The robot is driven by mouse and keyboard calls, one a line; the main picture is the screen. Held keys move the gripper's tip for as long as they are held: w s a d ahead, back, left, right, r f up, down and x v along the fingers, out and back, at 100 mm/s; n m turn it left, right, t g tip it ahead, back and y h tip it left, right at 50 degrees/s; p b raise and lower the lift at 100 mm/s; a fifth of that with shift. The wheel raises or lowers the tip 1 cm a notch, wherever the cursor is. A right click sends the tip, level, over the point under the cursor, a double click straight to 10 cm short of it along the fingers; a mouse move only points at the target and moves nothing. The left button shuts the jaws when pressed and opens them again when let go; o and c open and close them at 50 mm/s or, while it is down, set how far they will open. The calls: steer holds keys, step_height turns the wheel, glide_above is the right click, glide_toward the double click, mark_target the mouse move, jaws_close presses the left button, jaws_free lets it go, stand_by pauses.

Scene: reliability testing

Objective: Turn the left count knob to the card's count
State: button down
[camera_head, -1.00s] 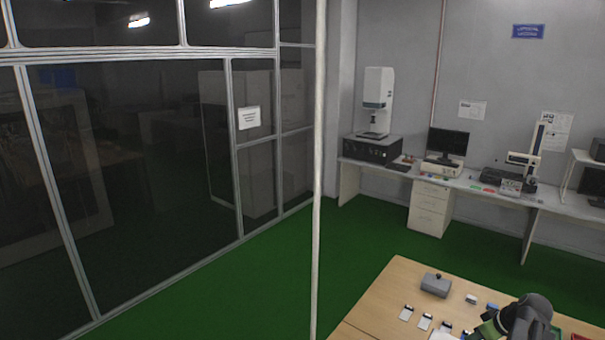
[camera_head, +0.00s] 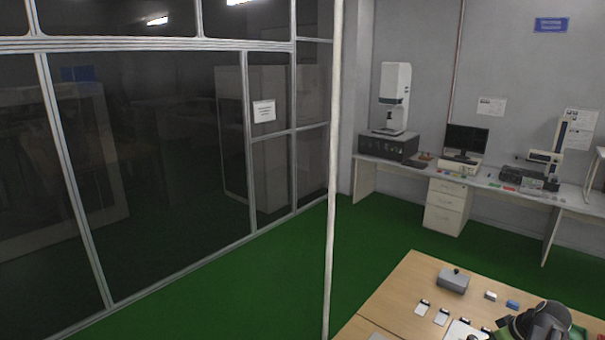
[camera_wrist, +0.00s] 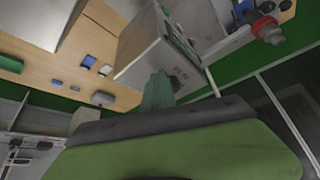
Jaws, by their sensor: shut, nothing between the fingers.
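I cannot make out a count knob or a count on a card in either view. In the head view several small white cards with dark tops (camera_head: 442,316) lie on the wooden table (camera_head: 405,290). My gripper (camera_wrist: 158,88) shows in the wrist view as a green finger pointing up the picture; it is shut and empty. A pale box-shaped thing (camera_wrist: 148,52) with a dark-marked side stands close beyond the fingertips; I cannot tell whether they touch it. My dark arm hides part of the table at the lower right of the head view.
A grey box (camera_head: 453,281) with a dark top piece, a white block (camera_head: 490,296) and a blue block (camera_head: 512,304) stand on the table. A white pole (camera_head: 333,180) rises before the glass partition. A bench (camera_head: 410,168) with instruments lines the far wall. Green floor between is clear.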

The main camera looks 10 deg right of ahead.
steer(key=shift+w+a+r, duration=0.1)
stand_by(0.5)
steer(key=shift+s+a, duration=0.2)
steer(key=shift+a, duration=0.45)
steer(key=shift+s+d, duration=0.1)
steer(key=shift+s, duration=0.3)
step_height(320, 180, up, 6)
steer(key=p, duration=0.6)
